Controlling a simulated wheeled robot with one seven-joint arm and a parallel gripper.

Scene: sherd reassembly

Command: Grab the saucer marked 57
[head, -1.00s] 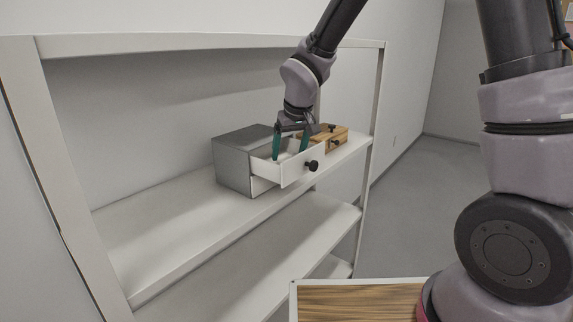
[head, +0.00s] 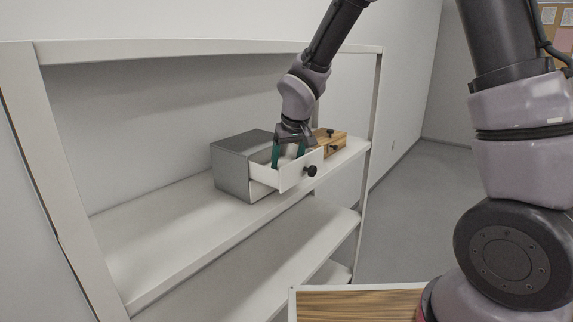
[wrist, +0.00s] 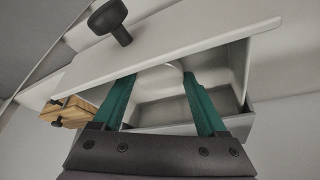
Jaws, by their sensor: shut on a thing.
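My gripper (head: 288,160) reaches down into the open white drawer (head: 296,174) of a grey cabinet (head: 234,172). In the wrist view its two green fingers (wrist: 160,78) stand inside the drawer, behind the front panel. A pale, rounded piece (wrist: 162,72), perhaps the saucer, shows between the fingertips, and the fingers are shut on it. The drawer front hides part of it. No number 57 can be read in either view.
The cabinet stands on a white shelf unit (head: 170,205). A small wooden box with dark knobs (head: 335,143) is right beside it and also shows in the wrist view (wrist: 68,112). The drawer has a black knob (head: 310,171). The shelf left of the cabinet is clear.

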